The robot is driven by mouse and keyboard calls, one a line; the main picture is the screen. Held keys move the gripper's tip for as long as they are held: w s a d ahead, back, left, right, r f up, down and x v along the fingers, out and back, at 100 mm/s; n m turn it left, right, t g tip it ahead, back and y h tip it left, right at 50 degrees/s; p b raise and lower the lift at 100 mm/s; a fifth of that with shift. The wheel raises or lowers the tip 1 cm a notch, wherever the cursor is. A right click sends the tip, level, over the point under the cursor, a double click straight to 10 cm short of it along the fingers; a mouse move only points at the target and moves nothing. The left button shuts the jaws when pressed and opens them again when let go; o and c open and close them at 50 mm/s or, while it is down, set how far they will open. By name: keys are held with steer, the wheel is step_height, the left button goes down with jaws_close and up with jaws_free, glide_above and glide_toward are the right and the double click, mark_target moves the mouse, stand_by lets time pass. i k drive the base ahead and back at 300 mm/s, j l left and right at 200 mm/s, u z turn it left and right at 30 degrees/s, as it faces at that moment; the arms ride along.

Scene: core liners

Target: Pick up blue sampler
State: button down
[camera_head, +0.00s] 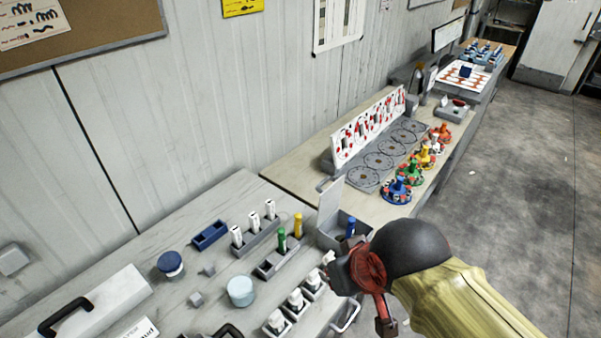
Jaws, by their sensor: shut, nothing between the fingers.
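A blue sampler (350,227) stands upright at the open grey box (336,232). It is a short blue cylinder like the green sampler (281,238) and the yellow sampler (297,225) in the grey rack to its left. My gripper (358,278), red and dark grey, is in front of and below the blue sampler in the picture, apart from it. It is shut and holds nothing. My wrist and yellow-sleeved arm come in from the lower right and hide part of the bench.
White bottles (297,299) stand in small trays close to my gripper. A rack of white tubes (255,232), a blue tray (210,235) and blue-lidded jar (171,265) are farther left. Coloured stands (398,188) line the bench behind. Open floor (520,200) is at right.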

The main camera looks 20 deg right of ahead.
mark_target(351, 230)
steer(key=k+l+z, duration=0.1)
steer(key=l+z, duration=0.15)
steer(key=z, duration=0.25)
steer(key=u, duration=1.25)
steer(key=z, duration=1.25)
steer(key=k+l+u, duration=0.3)
steer(key=l, duration=0.2)
